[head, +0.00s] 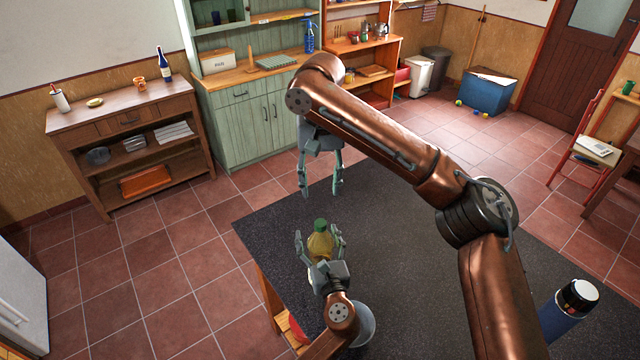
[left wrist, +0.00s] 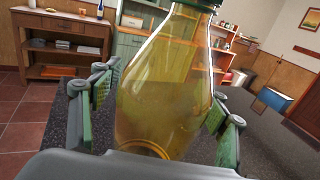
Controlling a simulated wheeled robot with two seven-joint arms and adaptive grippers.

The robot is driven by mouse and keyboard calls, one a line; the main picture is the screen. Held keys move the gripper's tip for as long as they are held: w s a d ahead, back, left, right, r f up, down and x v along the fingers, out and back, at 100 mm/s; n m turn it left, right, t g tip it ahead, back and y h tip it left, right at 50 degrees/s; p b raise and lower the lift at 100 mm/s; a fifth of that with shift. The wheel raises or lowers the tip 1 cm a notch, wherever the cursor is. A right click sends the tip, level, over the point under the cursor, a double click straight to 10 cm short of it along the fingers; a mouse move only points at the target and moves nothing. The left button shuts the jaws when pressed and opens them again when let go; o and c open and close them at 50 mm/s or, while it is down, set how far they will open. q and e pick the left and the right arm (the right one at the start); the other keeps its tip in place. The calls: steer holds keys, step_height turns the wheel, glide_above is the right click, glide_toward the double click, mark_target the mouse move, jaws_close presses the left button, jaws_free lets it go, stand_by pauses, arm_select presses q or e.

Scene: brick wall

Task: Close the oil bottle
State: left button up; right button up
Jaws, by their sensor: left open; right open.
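The oil bottle (head: 320,247), yellow with a green top (head: 320,225), stands upright near the left edge of the dark table (head: 265,225). In the left wrist view the clear bottle (left wrist: 165,85) with yellow oil fills the middle, and its top is cut off by the frame. My left gripper (head: 318,236) is open, with its fingers on either side of the bottle; in the left wrist view the green pads appear apart from the glass. My right gripper (head: 320,193) is open and empty, pointing down beyond the bottle in the picture. No separate cap shows.
The middle of the table is clear, partly covered by my right arm. A wooden sideboard (head: 120,115) and a green cabinet (head: 245,125) stand beyond the table.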

mark_target(324, 256)
arm_select(q)
steer(key=v, duration=0.9)
steer(key=shift+s+d, duration=0.15)
steer(key=shift+s, duration=0.05)
